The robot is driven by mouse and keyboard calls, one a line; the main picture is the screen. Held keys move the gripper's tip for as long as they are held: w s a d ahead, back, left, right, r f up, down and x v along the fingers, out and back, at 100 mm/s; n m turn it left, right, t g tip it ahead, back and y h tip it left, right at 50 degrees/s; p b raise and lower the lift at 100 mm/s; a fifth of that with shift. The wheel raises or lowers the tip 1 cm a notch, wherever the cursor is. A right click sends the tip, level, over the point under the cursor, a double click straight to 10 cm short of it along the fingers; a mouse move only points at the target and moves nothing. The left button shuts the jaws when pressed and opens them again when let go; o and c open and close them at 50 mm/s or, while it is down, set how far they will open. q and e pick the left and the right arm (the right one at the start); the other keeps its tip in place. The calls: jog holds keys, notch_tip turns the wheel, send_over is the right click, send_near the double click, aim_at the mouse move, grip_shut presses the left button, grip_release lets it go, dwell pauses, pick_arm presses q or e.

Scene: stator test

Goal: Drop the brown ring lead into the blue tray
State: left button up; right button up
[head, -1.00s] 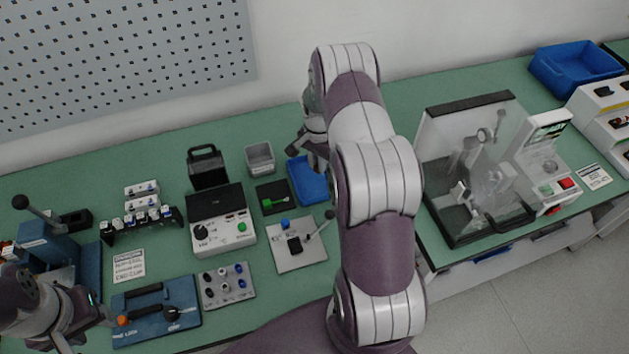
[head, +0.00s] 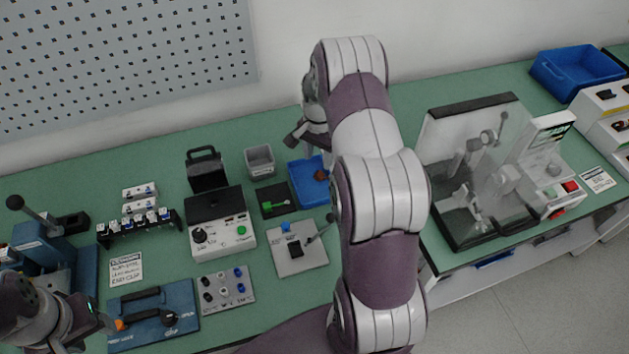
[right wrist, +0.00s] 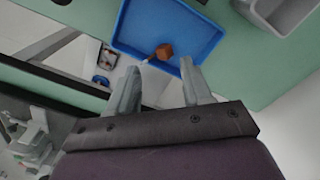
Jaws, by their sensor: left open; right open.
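The brown ring lead (head: 320,175) shows as a small brown piece inside the blue tray (head: 302,198), towards its right side. In the right wrist view the brown ring lead (right wrist: 163,52) lies on the floor of the blue tray (right wrist: 125,40), near the wall closest to my fingers. My right gripper (right wrist: 160,82) is open and empty, with its fingers apart from the lead. In the head view my right gripper (head: 294,138) is just behind the tray. My left gripper (head: 112,325) is open at the lower left, near a blue case.
A grey bin (head: 260,161) and a black pad with a green piece (head: 274,202) stand left of the tray. A lever fixture (head: 300,256) is in front of it. The blue case (head: 152,318) lies at the front left. A clear-covered machine (head: 480,170) stands right.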

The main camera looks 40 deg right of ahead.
notch_tip(320, 180, up, 8)
jog(key=shift+f+b, duration=0.15)
jog(key=shift+b, duration=0.25)
jog(key=s+a+r+n+t, duration=0.1)
jog(key=s+a+n, duration=1.3)
jog(key=a, duration=0.6)
jog(key=shift+s+r, duration=0.3)
jog(key=shift+s, duration=0.8)
jog(key=shift+a, duration=0.1)
